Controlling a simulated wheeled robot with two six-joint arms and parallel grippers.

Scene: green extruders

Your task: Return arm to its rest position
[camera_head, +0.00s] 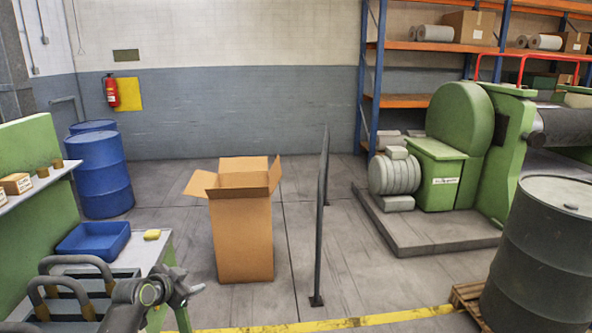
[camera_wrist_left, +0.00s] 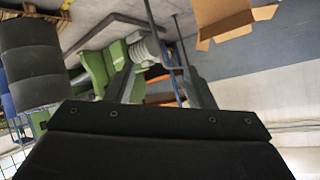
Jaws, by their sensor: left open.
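My left gripper (camera_head: 188,284) is at the lower left in the head view, above the floor by the right end of the grey work table (camera_head: 150,252). In the left wrist view its two fingers (camera_wrist_left: 162,72) stand apart with nothing between them. The wrist view is turned over, with the floor at the top. My left arm reaches in from the bottom left. My right gripper is not in view.
A tall open cardboard box (camera_head: 242,240) stands right of the gripper. A dark post barrier (camera_head: 320,220) is beyond it. A blue tray (camera_head: 94,240) and a yellow item (camera_head: 152,234) lie on the table. A dark drum (camera_head: 540,255) stands at right.

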